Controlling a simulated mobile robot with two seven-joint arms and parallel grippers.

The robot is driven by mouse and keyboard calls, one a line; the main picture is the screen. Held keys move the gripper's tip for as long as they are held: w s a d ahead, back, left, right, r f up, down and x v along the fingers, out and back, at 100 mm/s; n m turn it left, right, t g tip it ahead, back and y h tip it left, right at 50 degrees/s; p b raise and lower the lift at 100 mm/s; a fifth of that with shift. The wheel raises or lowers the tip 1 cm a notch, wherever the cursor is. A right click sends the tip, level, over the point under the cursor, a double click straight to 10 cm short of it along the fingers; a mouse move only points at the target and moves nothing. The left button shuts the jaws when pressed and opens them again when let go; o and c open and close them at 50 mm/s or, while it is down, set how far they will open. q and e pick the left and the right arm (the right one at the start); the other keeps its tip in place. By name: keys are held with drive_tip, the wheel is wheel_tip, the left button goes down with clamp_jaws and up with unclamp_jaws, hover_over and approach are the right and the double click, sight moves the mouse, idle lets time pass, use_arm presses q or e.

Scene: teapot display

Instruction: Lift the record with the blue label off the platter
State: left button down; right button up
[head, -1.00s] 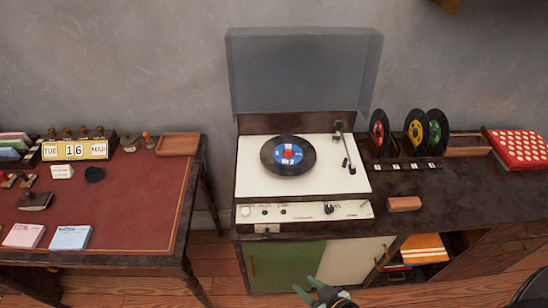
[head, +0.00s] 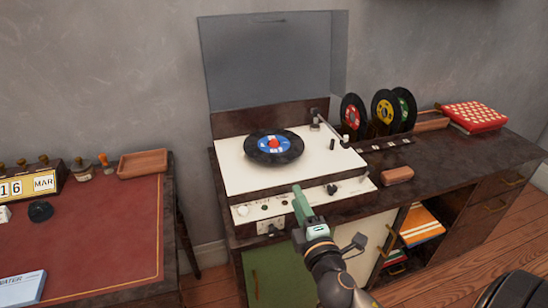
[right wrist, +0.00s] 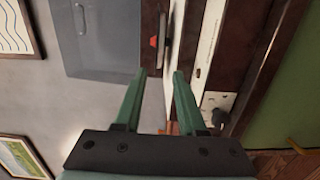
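The black record with the blue label (head: 274,147) lies flat on the white deck of the record player (head: 235,180) in the head view; it covers the platter. The clear lid (head: 275,62) stands open behind it. The tonearm (head: 328,129) is to the right, clear of the record. My right gripper (head: 303,205) is in front of the player's control panel, below and to the right of the record, apart from it. In the right wrist view its two green fingers (right wrist: 161,75) are spread with nothing between them. My left gripper is not in view.
Several records with red, yellow and green labels (head: 384,108) stand in a rack right of the player. A brown block (head: 397,175) lies on the cabinet top, with a red patterned box (head: 473,115) farther right. A red-topped desk (head: 100,225) is at left, separated by a gap.

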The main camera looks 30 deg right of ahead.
sight(287, 177)
drive_tip(key=x, duration=0.7)
drive_tip(key=shift+w+d+r+p, duration=0.1)
drive_tip(key=shift+w+r+p, duration=0.05)
drive_tip(key=shift+r+p, duration=0.15)
drive_tip(key=x, duration=0.4)
drive_tip(key=shift+d, duration=0.45)
drive_tip(key=shift+w+d, duration=0.15)
drive_tip(key=shift+w, duration=0.3)
drive_tip(key=shift+c, duration=0.3)
clamp_jaws()
